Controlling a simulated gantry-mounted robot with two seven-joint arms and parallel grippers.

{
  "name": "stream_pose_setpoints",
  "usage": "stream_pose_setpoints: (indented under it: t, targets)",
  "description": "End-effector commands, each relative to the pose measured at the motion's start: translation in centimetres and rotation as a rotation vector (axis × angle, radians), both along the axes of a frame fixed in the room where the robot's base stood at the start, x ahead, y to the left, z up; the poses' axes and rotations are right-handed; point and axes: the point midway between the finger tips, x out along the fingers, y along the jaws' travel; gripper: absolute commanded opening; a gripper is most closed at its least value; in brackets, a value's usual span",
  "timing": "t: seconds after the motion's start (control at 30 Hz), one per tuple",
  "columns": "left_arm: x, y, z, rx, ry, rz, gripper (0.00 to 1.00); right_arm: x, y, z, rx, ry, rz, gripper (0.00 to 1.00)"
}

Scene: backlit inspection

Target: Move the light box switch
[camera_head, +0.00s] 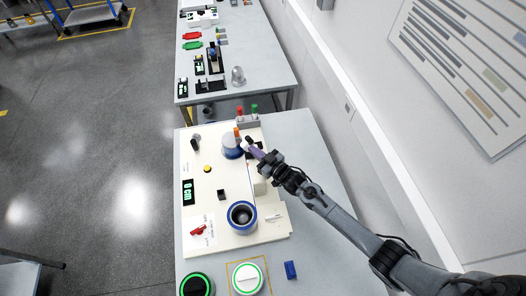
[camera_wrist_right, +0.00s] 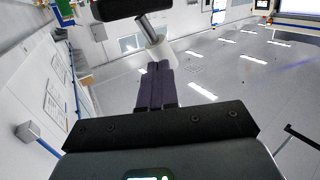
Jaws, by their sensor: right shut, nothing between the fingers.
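The switch, which I take to be the light box switch, is a lever with a pale metal tip (camera_wrist_right: 160,48) and a dark block (camera_wrist_right: 120,8) at its other end in the right wrist view. In the head view its pale tip (camera_head: 245,146) shows at the back right of the cream panel. My right gripper (camera_head: 253,151) has its purple fingers closed together with nothing between them. In the right wrist view the fingertips (camera_wrist_right: 157,68) are right by the lever tip; I cannot tell whether they touch. My left gripper is not in view.
The wall is at right.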

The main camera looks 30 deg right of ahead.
Motion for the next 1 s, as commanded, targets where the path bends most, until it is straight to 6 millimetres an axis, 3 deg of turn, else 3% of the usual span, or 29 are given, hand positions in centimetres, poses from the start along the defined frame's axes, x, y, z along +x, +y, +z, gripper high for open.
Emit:
stream_pose_setpoints:
  t: [1.0]
  targets:
    - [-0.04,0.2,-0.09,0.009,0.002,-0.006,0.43,0.07,1.05,0.11,0.003,0.001,0.004,0.0]
